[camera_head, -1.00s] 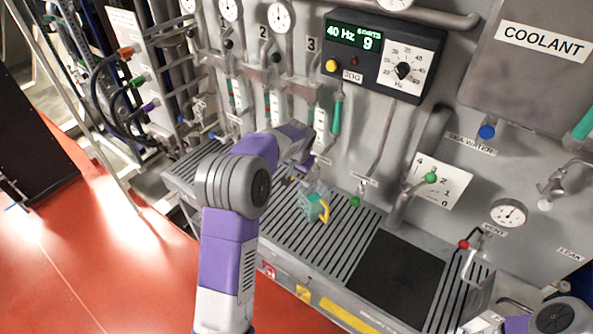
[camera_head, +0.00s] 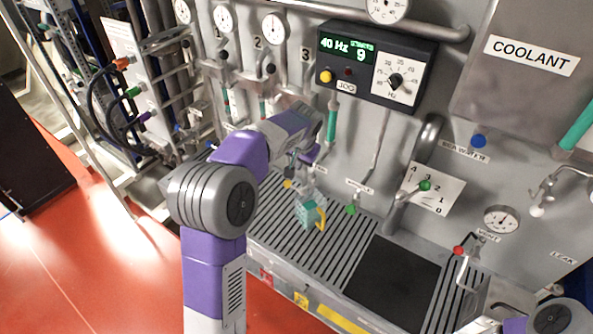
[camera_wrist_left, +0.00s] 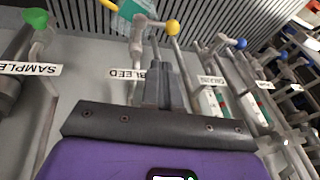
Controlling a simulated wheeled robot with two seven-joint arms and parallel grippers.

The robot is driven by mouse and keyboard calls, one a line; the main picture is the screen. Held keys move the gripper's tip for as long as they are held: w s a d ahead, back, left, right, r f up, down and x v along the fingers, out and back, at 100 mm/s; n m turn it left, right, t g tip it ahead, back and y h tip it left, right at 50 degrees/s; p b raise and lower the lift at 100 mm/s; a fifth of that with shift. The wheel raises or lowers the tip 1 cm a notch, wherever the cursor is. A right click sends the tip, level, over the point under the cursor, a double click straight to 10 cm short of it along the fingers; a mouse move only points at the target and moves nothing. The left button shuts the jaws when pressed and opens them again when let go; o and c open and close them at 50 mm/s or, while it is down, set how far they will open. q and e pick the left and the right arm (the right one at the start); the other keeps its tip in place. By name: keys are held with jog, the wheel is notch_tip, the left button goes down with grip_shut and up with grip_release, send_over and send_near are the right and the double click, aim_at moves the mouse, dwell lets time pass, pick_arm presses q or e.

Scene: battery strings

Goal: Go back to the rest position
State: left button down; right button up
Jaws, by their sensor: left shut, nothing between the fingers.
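My left arm (camera_head: 215,195) rises from the bottom of the head view and reaches over the grating toward the panel. Its wrist (camera_head: 290,130) is in front of the lower panel, right of the gauge columns. In the left wrist view my left gripper (camera_wrist_left: 163,90) is shut and empty, near the BLEED label (camera_wrist_left: 125,74) and the bleed valve with its yellow knob (camera_wrist_left: 172,27). I cannot tell whether it touches anything there. Part of my right arm (camera_head: 560,318) shows at the bottom right corner; its gripper is out of view.
A teal jug (camera_head: 307,214) with a yellow handle stands on the slatted grating (camera_head: 275,235). A green sample knob (camera_head: 351,209), a green-knobbed lever (camera_head: 425,186) and a red vent knob (camera_head: 458,250) stick out nearby. The control box (camera_head: 372,65) is above. Open red floor (camera_head: 90,270) lies left.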

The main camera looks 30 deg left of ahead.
pick_arm(q)
jog(key=s+d+f+m+g+h, duration=0.1)
jog(key=d+f, duration=0.3)
jog(key=f, duration=0.3)
jog(key=s+d+f+h, duration=0.1)
jog(key=s+d+f, duration=0.1)
jog(key=d+f, duration=0.35)
jog(key=s+d+f+h, duration=0.1)
jog(key=s+d+f, duration=0.1)
jog(key=s+f, duration=0.2)
jog(key=s+d+f+n+g+h, duration=0.1)
jog(key=s+d+f, duration=0.2)
jog(key=f, duration=0.5)
jog(key=s+d+f+h, duration=0.1)
jog(key=s+d+f, duration=0.2)
jog(key=s+f, duration=0.3)
jog(key=shift+f+h, duration=0.3)
jog(key=shift+f, duration=0.1)
jog(key=s+d+f+n+g+h, duration=0.1)
jog(key=s+d+f, duration=0.1)
jog(key=s, duration=0.4)
jog(key=s+d+f+n, duration=0.1)
jog(key=s+d+f, duration=0.1)
jog(key=s, duration=0.4)
notch_tip(320, 180, down, 10)
jog(key=b, duration=0.9)
jog(key=shift+d+r, duration=0.25)
